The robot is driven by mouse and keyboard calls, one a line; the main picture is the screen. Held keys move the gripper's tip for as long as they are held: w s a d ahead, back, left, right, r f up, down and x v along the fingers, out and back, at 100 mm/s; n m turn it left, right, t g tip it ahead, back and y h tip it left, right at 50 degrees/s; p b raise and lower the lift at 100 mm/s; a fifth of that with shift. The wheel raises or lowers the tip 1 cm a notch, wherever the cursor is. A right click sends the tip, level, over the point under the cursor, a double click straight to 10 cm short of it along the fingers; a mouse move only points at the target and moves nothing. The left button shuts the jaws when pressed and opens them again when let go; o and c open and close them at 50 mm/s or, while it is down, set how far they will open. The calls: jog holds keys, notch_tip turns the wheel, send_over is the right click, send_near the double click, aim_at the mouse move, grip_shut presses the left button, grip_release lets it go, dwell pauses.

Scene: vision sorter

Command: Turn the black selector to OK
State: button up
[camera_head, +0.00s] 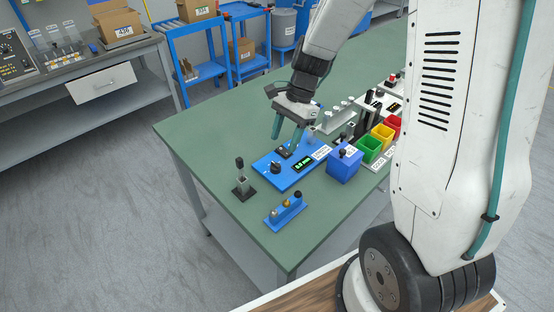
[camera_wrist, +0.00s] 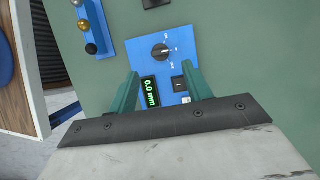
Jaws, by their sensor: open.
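The black selector (camera_head: 275,167) is a round knob on a blue panel (camera_head: 281,181) on the green table. The blue panel (camera_wrist: 150,74) also carries a green display reading 0.0 mm (camera_wrist: 151,92) and a small black switch (camera_wrist: 180,84). My gripper (camera_head: 288,132) is open and empty above the far end of the panel. In the wrist view its teal fingers (camera_wrist: 160,84) stand apart, short of the knob.
A blue box (camera_head: 343,166) and green, yellow and red bins (camera_head: 370,149) stand to the right. A small dark stand (camera_head: 242,186) and a blue holder with several balls (camera_head: 286,214) are at the near left. The table's left side (camera_head: 200,133) is clear.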

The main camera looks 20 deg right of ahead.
aim_at(277, 165)
jog(key=x, duration=0.7)
jog(key=shift+a+f, duration=0.1)
jog(key=shift+f, duration=0.25)
jog(key=c, duration=1)
